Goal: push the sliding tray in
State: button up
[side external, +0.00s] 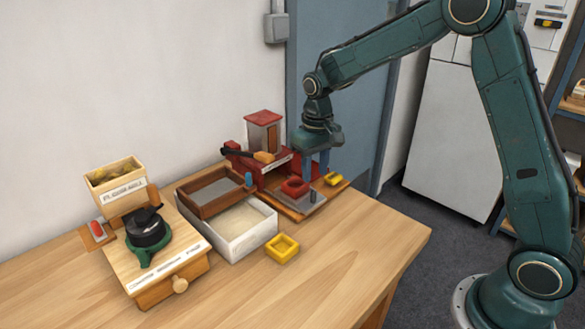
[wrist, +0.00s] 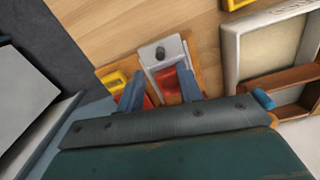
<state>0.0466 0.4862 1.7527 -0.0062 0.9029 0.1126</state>
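A grey metal plate (side external: 303,203), which looks like the sliding tray, lies on the wooden base of the red press (side external: 275,180). A red square frame (side external: 295,187) sits on it, and a short dark peg (side external: 313,195) stands at its front end. My gripper (side external: 316,172) points down just above the plate, behind the peg in the side view. In the wrist view, my gripper (wrist: 160,72) has its two blue fingers apart, with the plate (wrist: 173,47) and part of the red frame showing between them. Whether the fingers touch anything is unclear.
A yellow square frame (side external: 333,180) lies right of the plate, and another yellow frame (side external: 283,248) lies on the table. A white box (side external: 243,240) with a brown tray (side external: 207,208) stands to the left. The table's front right is clear.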

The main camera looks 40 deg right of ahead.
aim_at(314, 191)
jog(key=shift+f, duration=3.35)
jog(key=shift+c, duration=0.3)
grip_shut()
